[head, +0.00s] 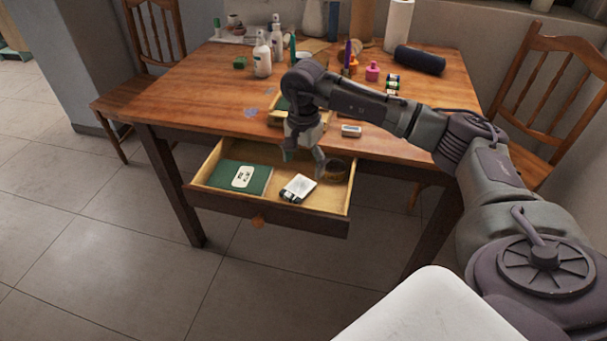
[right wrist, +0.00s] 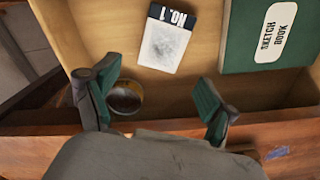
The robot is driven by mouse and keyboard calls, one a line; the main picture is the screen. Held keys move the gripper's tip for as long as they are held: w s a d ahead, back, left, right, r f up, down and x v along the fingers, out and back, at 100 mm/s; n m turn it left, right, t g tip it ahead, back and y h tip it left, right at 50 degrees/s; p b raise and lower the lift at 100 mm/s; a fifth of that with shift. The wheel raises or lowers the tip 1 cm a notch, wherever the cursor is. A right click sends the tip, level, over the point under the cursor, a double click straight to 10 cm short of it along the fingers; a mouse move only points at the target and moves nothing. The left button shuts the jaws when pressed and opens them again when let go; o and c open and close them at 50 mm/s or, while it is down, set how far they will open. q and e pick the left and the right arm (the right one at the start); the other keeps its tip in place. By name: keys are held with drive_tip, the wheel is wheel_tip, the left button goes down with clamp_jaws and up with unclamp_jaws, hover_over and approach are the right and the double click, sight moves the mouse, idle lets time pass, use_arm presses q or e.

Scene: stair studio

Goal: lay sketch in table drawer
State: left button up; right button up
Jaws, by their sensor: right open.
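The table drawer (head: 270,214) is pulled open at the table's front. A green sketch book (head: 225,176) with a white label lies flat in its left part; it also shows at the right of the right wrist view (right wrist: 240,55). My right gripper (head: 304,160) is open and empty above the drawer's back edge, apart from the book. Its two fingers (right wrist: 155,97) spread wide in the right wrist view with nothing between them but the drawer. My left gripper is in neither view.
A white box marked NO. 1 (head: 299,187) and a round container (head: 335,170) share the drawer. A white eraser-like block (head: 351,131) lies on the wooden table (head: 190,95) near its front edge.

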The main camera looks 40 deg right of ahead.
sight(303, 183)
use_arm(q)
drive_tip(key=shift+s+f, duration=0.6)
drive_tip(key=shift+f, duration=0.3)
use_arm(e)
wheel_tip(303, 183, up, 7)
drive_tip(key=shift+f, duration=0.15)
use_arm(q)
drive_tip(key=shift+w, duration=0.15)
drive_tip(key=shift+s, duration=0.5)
use_arm(e)
drive_tip(key=shift+c, duration=0.2)
